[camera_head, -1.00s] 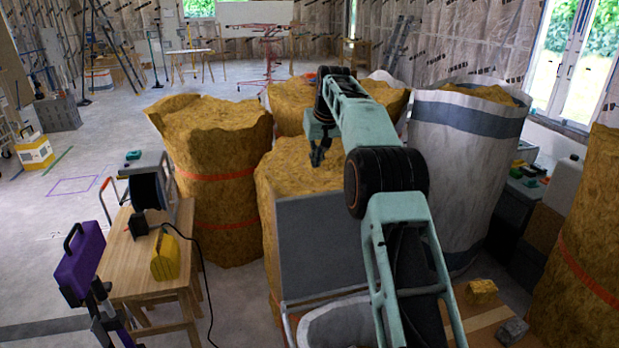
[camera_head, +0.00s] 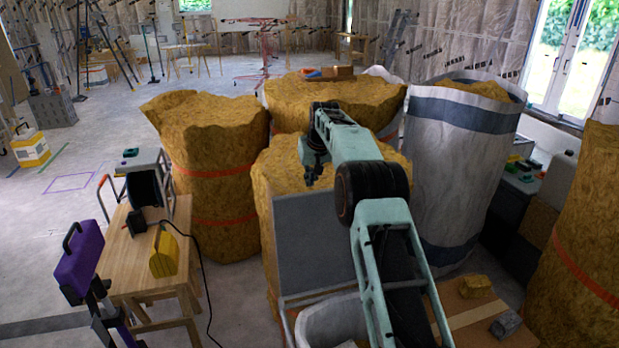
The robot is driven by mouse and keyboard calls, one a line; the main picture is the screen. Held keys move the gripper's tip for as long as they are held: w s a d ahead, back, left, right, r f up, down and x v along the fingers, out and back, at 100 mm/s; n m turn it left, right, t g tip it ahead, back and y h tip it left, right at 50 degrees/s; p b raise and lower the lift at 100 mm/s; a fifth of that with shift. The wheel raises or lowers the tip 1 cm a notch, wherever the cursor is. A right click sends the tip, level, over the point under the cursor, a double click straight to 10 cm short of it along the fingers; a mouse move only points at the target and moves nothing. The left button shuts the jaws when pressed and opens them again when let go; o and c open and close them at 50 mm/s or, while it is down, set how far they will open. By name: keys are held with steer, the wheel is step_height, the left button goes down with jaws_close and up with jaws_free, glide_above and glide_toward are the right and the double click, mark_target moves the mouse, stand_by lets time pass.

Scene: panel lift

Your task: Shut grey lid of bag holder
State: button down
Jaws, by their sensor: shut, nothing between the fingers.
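The grey lid (camera_head: 315,245) stands raised, nearly upright, at the back of the bag holder (camera_head: 290,300), with its broad grey face toward me. The holder carries a pale open bag (camera_head: 325,322) below the lid, partly hidden by my arm. My gripper (camera_head: 312,182) points down just above the lid's top edge, in front of a yellow-brown insulation roll in the picture. It is shut and empty. I cannot tell whether it touches the lid or how far behind the edge it is. My arm covers the lid's right side.
Insulation rolls (camera_head: 215,180) and a white bag with a grey band (camera_head: 455,170) crowd behind and beside the lid. A wooden bench (camera_head: 150,265) with a yellow box stands at left. A board (camera_head: 480,315) with small blocks lies at right. Open floor is at far left.

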steer(key=shift+s+d+f, duration=0.1)
steer(key=shift+s+d, duration=0.1)
steer(key=shift+s, duration=1.05)
steer(key=shift+f+b, duration=0.1)
steer(key=shift+b, duration=0.2)
